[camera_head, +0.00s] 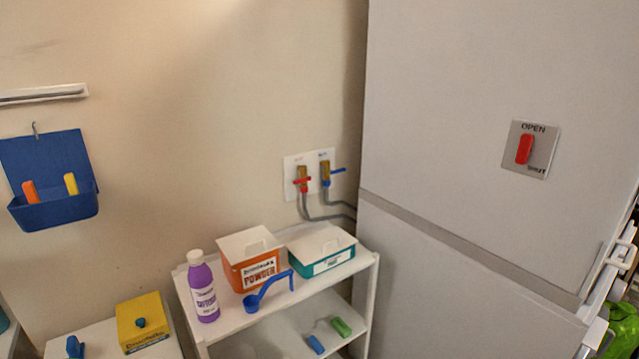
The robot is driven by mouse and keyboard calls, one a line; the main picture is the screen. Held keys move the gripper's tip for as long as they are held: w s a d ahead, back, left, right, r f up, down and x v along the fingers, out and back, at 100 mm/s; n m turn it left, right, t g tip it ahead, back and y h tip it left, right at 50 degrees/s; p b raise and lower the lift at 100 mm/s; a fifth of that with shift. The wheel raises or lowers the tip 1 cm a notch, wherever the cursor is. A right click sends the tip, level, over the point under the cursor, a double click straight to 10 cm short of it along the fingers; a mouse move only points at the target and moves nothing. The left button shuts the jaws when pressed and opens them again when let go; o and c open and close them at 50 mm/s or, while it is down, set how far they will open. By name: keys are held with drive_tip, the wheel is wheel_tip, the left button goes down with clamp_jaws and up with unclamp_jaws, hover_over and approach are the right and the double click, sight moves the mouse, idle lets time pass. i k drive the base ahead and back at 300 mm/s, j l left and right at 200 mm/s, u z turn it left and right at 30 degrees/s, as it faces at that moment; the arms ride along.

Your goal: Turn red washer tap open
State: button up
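The red washer tap (303,182) is on a pale wall plate left of the tall grey cabinet. It has a brass body and a red handle that looks roughly crosswise to the body. A grey hose runs from below it towards the cabinet. A separate red lever (525,149) is on a metal plate marked OPEN at the top and a word like SHUT at the bottom. My gripper is not in view.
Below the taps, a white shelf unit (365,259) holds a purple bottle (203,287), an orange powder box (250,270), a teal box (325,258) and a blue scoop (268,290). The grey cabinet (450,90) bounds the right side. The wall before the taps looks clear.

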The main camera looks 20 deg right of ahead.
sight(308, 178)
drive_tip(key=i+l, duration=0.2)
drive_tip(key=i, duration=0.35)
drive_tip(key=i+l+z, duration=0.1)
drive_tip(key=i+l, duration=0.15)
drive_tip(key=i, duration=0.3)
